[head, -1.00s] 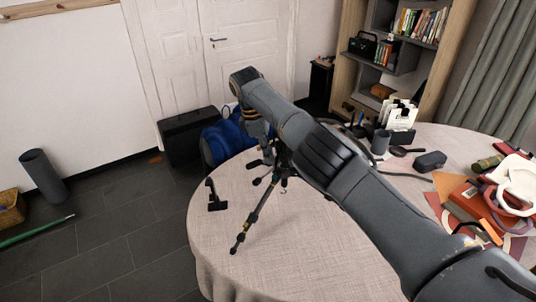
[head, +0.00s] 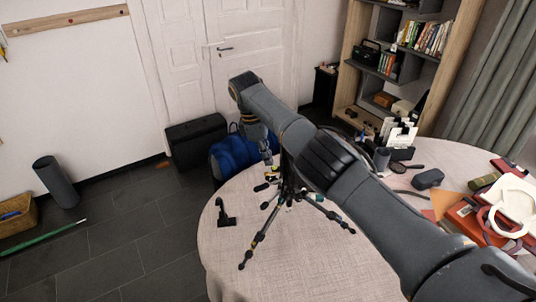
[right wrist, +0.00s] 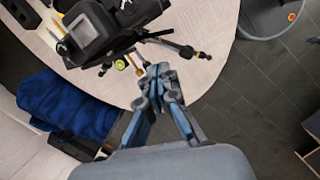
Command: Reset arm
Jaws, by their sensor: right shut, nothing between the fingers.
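My right arm reaches across the head view from the lower right, over the table. Its right gripper (head: 268,157) hangs at the far edge of the table, beside the tripod. In the right wrist view the gripper (right wrist: 158,75) is shut with nothing between its fingers. The black tripod (head: 259,237) stands on the table with its legs spread; my arm hides its upper part. In the right wrist view a black device (right wrist: 103,27) is close to the gripper, with a tripod leg (right wrist: 188,50) beside the fingertips. My left gripper is not in view.
The round table (head: 225,262) has free room at its front left, near a small black stand (head: 225,213). A blue bag (head: 232,157) and a black case (head: 196,138) lie beyond it. Papers, a grey case (head: 428,179) and other items crowd the right side.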

